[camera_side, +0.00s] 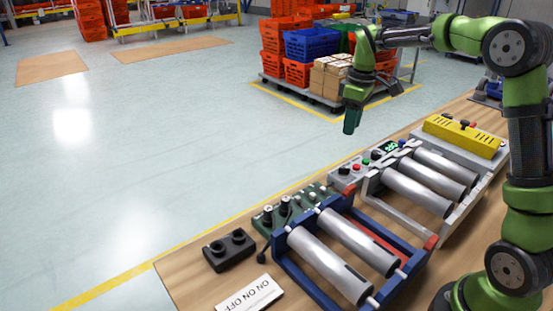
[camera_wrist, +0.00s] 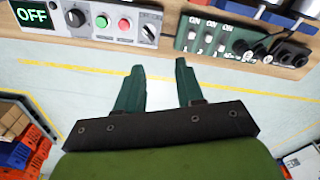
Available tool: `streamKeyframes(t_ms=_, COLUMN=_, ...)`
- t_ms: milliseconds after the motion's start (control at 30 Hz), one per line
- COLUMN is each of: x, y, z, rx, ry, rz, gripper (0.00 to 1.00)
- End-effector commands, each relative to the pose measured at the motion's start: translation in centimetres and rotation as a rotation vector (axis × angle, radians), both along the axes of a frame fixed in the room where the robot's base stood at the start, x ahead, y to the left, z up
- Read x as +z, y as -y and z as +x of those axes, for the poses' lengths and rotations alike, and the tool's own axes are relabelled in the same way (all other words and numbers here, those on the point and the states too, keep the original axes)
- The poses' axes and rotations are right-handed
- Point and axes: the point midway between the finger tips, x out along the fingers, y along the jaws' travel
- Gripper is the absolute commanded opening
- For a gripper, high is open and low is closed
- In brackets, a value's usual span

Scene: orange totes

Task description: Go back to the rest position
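My green arm reaches in from the right in the side view, and my gripper (camera_side: 351,120) hangs pointing down above the floor beyond the far edge of the workbench. In the wrist view the two dark green fingers of my gripper (camera_wrist: 160,85) are spread apart with only floor visible between them. Nothing is held. The gripper is apart from the control panels and the rollers.
The workbench (camera_side: 195,285) carries blue-framed rollers (camera_side: 330,265), grey-framed rollers (camera_side: 418,188), a yellow box (camera_side: 464,135) and a black two-button box (camera_side: 229,250). A grey control panel (camera_wrist: 110,22) shows OFF. Left floor is clear.

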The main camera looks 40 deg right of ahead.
Motion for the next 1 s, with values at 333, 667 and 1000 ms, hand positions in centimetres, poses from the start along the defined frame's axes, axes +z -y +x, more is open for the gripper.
streamKeyframes(t_ms=333, x=2.9, y=-8.8, z=-9.7, rx=-0.518, ry=0.234, rz=0.132, gripper=0.37)
streamKeyframes(t_ms=667, x=2.6, y=-14.3, z=-19.1, rx=-0.728, ry=0.411, rz=0.359, gripper=0.37)
streamKeyframes(t_ms=1000, x=3.8, y=-15.6, z=-20.8, rx=-0.666, ry=0.475, rz=0.408, gripper=0.37)
